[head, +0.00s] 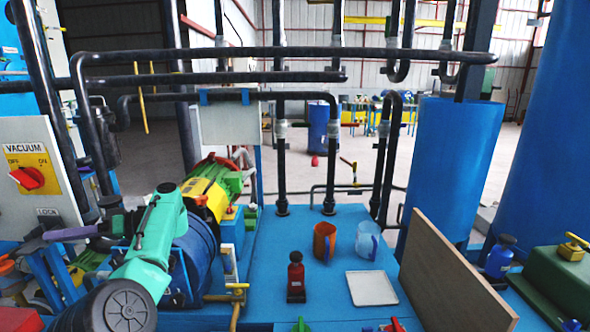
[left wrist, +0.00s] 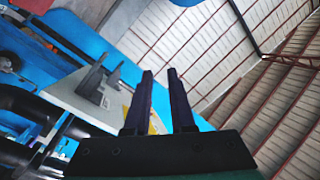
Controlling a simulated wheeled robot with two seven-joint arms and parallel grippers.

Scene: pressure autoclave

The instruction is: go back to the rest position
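My left arm comes in from the lower left of the head view, with a mint-green link. Its gripper (head: 62,234), with dark purple fingers, is in front of the lower part of the grey vacuum panel (head: 38,165). In the left wrist view the two dark fingers (left wrist: 160,76) stand apart with an empty gap between them. The panel (left wrist: 85,98) shows behind and to the left of them. My right gripper is in neither view.
A blue bench (head: 270,280) carries a red bottle (head: 296,277), an orange mug (head: 324,241), a blue mug (head: 367,240) and a white tray (head: 371,288). A brown board (head: 452,275) stands at right. A pump (head: 205,192) is close beside my left arm. Black pipes (head: 290,52) cross above.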

